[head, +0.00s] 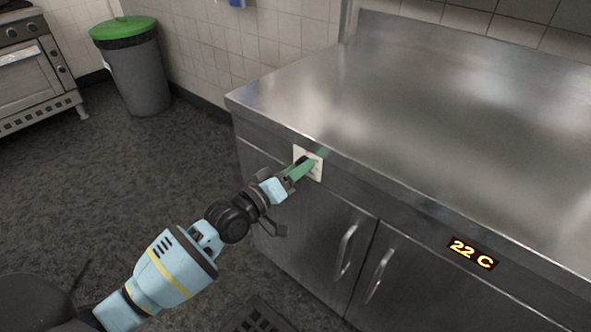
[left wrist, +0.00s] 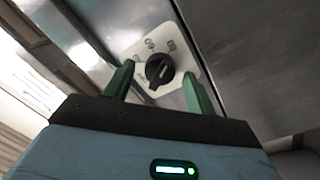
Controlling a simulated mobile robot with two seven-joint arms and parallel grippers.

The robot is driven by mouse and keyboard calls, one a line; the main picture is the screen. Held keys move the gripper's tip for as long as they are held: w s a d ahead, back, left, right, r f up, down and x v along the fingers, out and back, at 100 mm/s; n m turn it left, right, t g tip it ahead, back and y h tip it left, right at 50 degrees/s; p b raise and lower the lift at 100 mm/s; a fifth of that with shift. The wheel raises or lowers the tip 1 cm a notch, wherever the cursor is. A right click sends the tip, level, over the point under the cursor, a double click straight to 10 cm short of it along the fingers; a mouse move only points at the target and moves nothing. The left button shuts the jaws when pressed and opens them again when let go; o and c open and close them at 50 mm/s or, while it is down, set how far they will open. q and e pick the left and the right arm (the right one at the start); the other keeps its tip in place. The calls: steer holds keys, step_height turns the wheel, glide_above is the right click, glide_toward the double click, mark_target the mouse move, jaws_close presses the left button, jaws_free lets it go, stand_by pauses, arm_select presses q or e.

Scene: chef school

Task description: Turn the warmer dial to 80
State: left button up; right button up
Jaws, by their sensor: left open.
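The warmer dial (left wrist: 159,70) is a black knob on a pale marked plate (left wrist: 185,50). In the head view the plate (head: 316,171) sits on the counter's front edge, and my gripper partly covers it. My left gripper (head: 302,168) reaches the plate with its green fingers. In the left wrist view the open fingers (left wrist: 157,85) stand on either side of the knob, apart from it as far as I can tell. The plate's markings are too small to read surely. The display (head: 472,254) on the cabinet front reads 22 C. My right gripper is not in view.
The steel counter top (head: 440,110) is bare. Cabinet doors with two handles (head: 345,250) lie below the dial. A grey bin with a green lid (head: 135,70) and an oven (head: 35,75) stand at the back left. The floor between is clear.

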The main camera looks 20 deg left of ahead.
arm_select(q)
steer(key=shift+s, duration=0.1)
steer(key=v, duration=0.7)
steer(key=shift+s+a, duration=0.2)
steer(key=shift+s, duration=0.1)
